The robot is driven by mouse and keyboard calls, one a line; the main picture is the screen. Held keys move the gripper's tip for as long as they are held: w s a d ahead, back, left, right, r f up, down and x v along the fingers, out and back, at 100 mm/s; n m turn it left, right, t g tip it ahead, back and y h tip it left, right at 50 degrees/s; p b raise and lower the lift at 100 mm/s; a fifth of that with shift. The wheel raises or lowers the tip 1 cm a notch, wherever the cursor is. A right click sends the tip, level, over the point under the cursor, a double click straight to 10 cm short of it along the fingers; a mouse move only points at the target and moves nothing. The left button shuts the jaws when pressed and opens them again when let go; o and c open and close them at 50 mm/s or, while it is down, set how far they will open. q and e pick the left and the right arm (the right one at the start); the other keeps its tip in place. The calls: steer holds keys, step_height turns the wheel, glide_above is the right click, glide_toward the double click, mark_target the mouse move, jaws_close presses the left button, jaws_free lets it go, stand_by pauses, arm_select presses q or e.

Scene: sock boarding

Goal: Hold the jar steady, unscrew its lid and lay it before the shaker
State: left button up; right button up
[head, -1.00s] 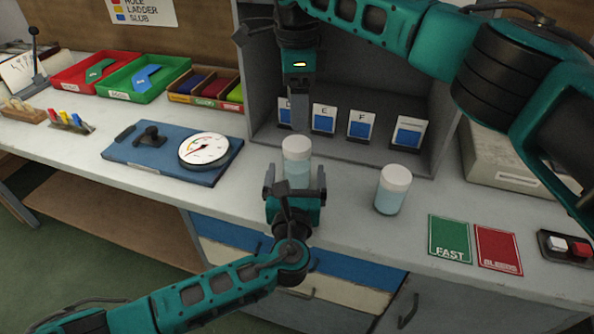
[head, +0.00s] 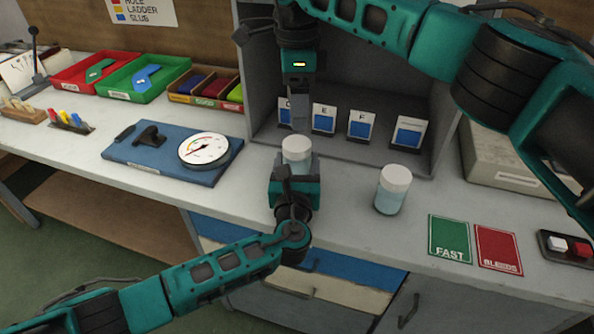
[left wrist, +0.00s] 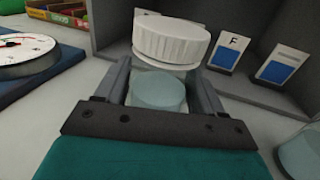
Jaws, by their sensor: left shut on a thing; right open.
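The jar (head: 296,149), clear with pale blue contents and a white lid (left wrist: 171,38), stands upright on the bench. My left gripper (head: 296,172) is shut on its body below the lid, with one finger on each side in the left wrist view (left wrist: 163,88). My right gripper (head: 300,112) points down above the lid, open and empty; its fingertips are hard to make out. A second white-topped container (head: 392,190) with pale blue contents stands to the right, apart from the grippers; I cannot tell for sure that it is the shaker.
A blue board with a dial gauge (head: 204,150) lies left of the jar. Lettered cards (head: 361,127) stand in the grey cubby behind. Green (head: 449,239) and red (head: 498,250) cards lie at right. Bench in front of the second container is clear.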

mark_target(297, 143)
arm_select(q)
steer(key=c, duration=0.9)
jaws_close()
arm_select(e)
steer(key=m, duration=0.9)
steer(key=shift+m, duration=0.3)
steer(key=m, duration=0.3)
steer(key=shift+m, duration=0.4)
steer(key=m, duration=1)
steer(key=shift+m, duration=0.4)
steer(key=m, duration=1)
steer(key=shift+m, duration=0.3)
steer(key=m, duration=0.5)
steer(key=shift+m, duration=0.3)
steer(key=shift+f, duration=4)
